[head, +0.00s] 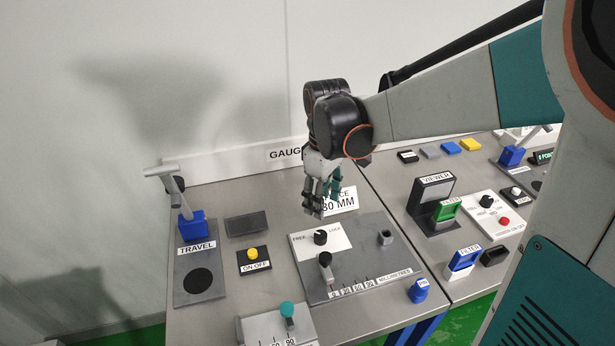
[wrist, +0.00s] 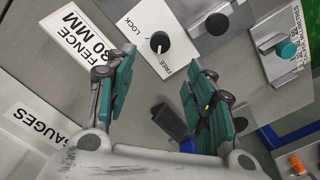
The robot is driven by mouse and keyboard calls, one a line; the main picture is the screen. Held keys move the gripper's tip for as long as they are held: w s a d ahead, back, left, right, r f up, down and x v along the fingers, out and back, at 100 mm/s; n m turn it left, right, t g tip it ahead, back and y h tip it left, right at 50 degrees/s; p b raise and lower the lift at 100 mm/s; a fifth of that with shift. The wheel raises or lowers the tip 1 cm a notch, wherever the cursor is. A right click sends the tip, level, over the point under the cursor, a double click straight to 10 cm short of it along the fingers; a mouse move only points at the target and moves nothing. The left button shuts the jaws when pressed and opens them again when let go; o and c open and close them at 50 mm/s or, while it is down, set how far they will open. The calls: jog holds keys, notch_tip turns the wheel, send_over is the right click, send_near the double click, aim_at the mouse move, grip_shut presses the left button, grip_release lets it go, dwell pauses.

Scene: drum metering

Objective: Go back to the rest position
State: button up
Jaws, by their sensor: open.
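My gripper (head: 322,190) hangs above the gauge table, near the fence sign (head: 342,200) that reads 30 MM. Its teal fingers (wrist: 155,100) are apart with nothing held between them in the wrist view. Below it in the head view is a grey panel (head: 372,253) with a black free/lock knob (head: 320,237) and a dark-topped slider (head: 326,262) over a millimetre scale. The knob also shows beyond the fingertips in the wrist view (wrist: 160,42). My arm reaches in from the right.
A teal-knobbed slider (head: 287,310) is at the front. A blue pin block (head: 418,291) sits right of the panel. A viewer (head: 432,200) and filter block (head: 463,262) stand on the right-hand table.

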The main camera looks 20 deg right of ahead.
jog(key=shift+r, duration=0.1)
jog(key=s+r+m+t, duration=0.3)
jog(key=s+m, duration=0.1)
jog(key=s, duration=0.3)
jog(key=s+r+m+t, duration=0.3)
jog(key=s+m+t, duration=0.1)
jog(key=s, duration=0.4)
jog(key=shift+r, duration=0.35)
dwell(0.6)
